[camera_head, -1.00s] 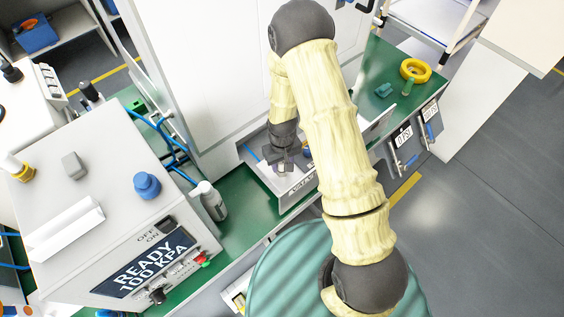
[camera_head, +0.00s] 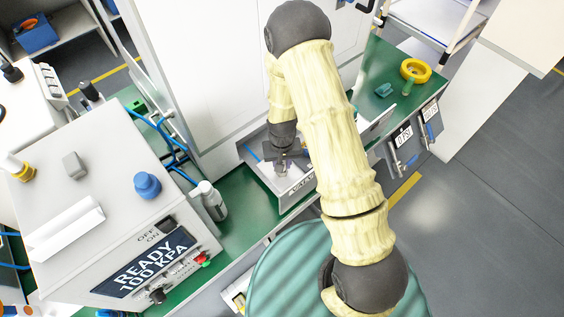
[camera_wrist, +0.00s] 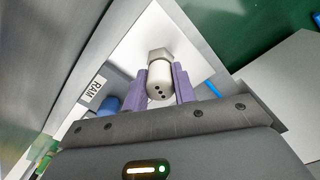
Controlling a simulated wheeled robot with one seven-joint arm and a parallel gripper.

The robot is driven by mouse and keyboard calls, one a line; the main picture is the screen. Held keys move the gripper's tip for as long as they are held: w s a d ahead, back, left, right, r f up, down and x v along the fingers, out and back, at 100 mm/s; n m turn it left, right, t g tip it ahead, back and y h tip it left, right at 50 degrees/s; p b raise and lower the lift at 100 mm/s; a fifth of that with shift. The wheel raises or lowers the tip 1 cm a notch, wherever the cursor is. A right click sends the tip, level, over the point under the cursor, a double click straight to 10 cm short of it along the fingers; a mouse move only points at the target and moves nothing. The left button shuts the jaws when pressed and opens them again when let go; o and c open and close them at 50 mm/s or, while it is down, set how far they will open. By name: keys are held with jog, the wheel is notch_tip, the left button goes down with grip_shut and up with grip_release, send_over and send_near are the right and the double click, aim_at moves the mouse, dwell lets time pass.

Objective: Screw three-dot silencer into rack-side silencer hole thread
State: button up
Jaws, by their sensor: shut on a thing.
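My gripper (camera_wrist: 160,72) is shut on a pale cylindrical silencer (camera_wrist: 159,84), held between its two purple fingers. Dark dots show on the silencer's near end, and a metallic hex collar (camera_wrist: 158,55) shows at its far end. In the head view my gripper (camera_head: 287,162) points down into a grey open-topped box (camera_head: 297,191) on the green bench; the silencer is too small to tell there. The hole thread is hidden, and I cannot tell whether the silencer touches it.
A block labelled RAM (camera_wrist: 93,91) and a blue round part (camera_wrist: 107,104) lie left of the fingers in the wrist view. A yellow ring (camera_head: 415,70) lies far right.

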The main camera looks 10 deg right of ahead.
jog(key=shift+m, duration=0.9)
jog(key=shift+m, duration=0.8)
jog(key=shift+m+p, duration=0.3)
jog(key=shift+m, duration=0.4)
